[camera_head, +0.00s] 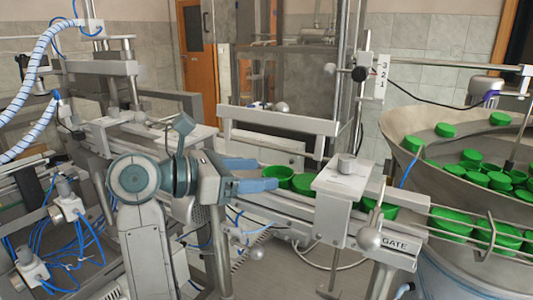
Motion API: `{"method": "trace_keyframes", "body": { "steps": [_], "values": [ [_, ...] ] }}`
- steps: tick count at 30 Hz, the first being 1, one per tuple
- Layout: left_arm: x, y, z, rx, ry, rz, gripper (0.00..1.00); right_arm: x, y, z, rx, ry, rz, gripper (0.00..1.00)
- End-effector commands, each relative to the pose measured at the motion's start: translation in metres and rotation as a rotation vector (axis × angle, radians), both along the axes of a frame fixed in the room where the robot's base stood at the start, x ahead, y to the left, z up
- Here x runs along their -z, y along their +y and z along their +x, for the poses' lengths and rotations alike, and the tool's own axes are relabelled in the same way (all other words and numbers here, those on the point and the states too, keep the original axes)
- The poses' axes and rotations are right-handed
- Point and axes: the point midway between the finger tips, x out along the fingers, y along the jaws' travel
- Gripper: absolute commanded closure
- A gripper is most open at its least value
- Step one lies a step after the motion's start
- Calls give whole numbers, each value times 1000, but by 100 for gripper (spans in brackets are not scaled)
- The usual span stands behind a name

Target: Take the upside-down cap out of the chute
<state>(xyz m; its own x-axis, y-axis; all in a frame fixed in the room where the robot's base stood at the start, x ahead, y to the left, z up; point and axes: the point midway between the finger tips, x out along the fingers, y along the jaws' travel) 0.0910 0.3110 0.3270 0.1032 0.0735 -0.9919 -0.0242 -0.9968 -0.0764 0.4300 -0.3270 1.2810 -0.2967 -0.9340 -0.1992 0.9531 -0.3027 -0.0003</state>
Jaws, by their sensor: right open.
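A row of green caps sits in the metal chute that runs from the middle of the view to the lower right. The leftmost cap (277,172) shows a dark hollow inside, so it lies open side up. Another green cap (303,184) is close to its right, showing its side and top edge. My right gripper (268,174) is open, with its two blue fingers pointing right at the leftmost cap, one finger on its far side and one on its near side. I cannot tell whether they touch it. My left gripper is not in view.
A grey block with a knob (346,172) bridges the chute just right of these caps. More green caps (450,224) lie in the chute behind rails. A large metal bowl (402,155) holds many caps at right. A horizontal bar (277,120) stands behind the chute.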

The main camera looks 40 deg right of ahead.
Motion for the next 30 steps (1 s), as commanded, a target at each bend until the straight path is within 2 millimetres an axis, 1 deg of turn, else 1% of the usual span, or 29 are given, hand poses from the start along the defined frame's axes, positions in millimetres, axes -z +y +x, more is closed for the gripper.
{"method": "trace_keyframes", "body": {
  "steps": [1, 2, 3, 6, 9, 21, 26, 27, 30],
  "values": [
    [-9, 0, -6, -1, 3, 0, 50, -6, -2, -1, 1, 2, 0, 36],
    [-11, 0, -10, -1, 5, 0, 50, -5, -3, -2, 1, 3, -1, 36],
    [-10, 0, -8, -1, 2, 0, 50, -1, -9, -4, 3, 1, -3, 36],
    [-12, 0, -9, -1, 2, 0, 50, 2, -18, -7, 3, -1, -2, 36],
    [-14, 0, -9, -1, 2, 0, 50, 4, -24, -8, 2, 0, -2, 36],
    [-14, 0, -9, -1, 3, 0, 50, 6, -27, -9, 0, 0, 0, 36],
    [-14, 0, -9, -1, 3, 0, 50, 6, -27, -9, 0, 0, 0, 67],
    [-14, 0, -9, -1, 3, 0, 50, 6, -27, -9, 0, 0, 0, 69],
    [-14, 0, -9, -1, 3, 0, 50, 6, -27, -9, 0, 0, 0, 69]
  ]
}}
